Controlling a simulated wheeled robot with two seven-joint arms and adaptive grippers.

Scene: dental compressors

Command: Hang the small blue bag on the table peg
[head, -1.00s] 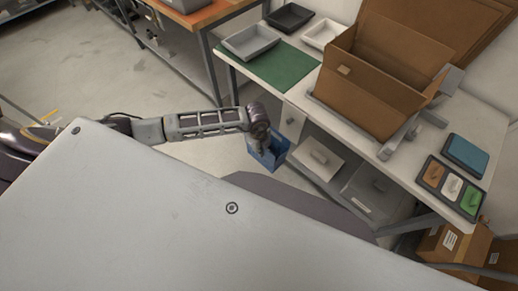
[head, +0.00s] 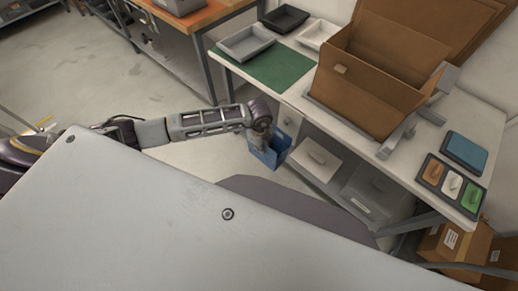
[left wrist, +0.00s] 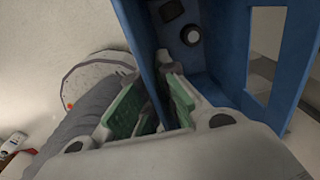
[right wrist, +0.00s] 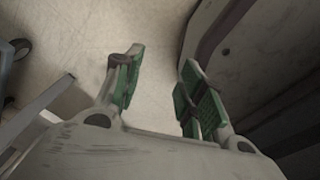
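The small blue bag (head: 270,154) hangs from my left gripper (head: 265,140), beside the front edge of the white table (head: 345,133). It looks like an open-topped box with a cut-out in one wall. In the left wrist view the green-padded fingers (left wrist: 152,108) close on a wall of the blue bag (left wrist: 218,62). A round dark knob (left wrist: 192,35) shows against the blue there; I cannot tell what it belongs to. I cannot make out the table peg for sure in the head view. My right gripper (right wrist: 160,90) is open and empty above the floor.
The table carries a green mat (head: 277,67), trays (head: 247,41), an open cardboard box (head: 366,76) and a dark tray of coloured tags (head: 451,188). Grey bins (head: 379,189) stand on its lower shelf. Floor to the left is clear.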

